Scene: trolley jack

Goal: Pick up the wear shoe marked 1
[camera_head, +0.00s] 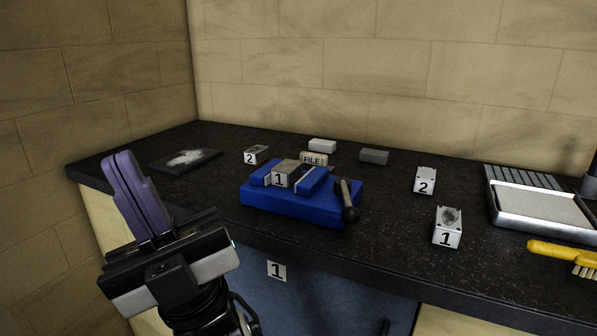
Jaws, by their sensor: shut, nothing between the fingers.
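Two blocks carry a 1. One, with a brownish top (286,174), sits between the jaws of a blue vise (285,207). The other, a pale block with a round recess on top (448,228), stands on the bench at the right. I cannot tell from their look which is the wear shoe. My gripper (122,161) is at the left, in front of the bench's left part, fingers pointing up. Its purple fingers are together and empty, apart from both blocks.
Blocks marked 2 stand behind the vise (256,155) and at the right (425,181). A FILE-labelled piece (314,159), a white block (322,146) and a grey block (374,156) are behind. The vise handle (349,205) projects forward. A metal tray (540,211) and yellow brush (560,253) are right.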

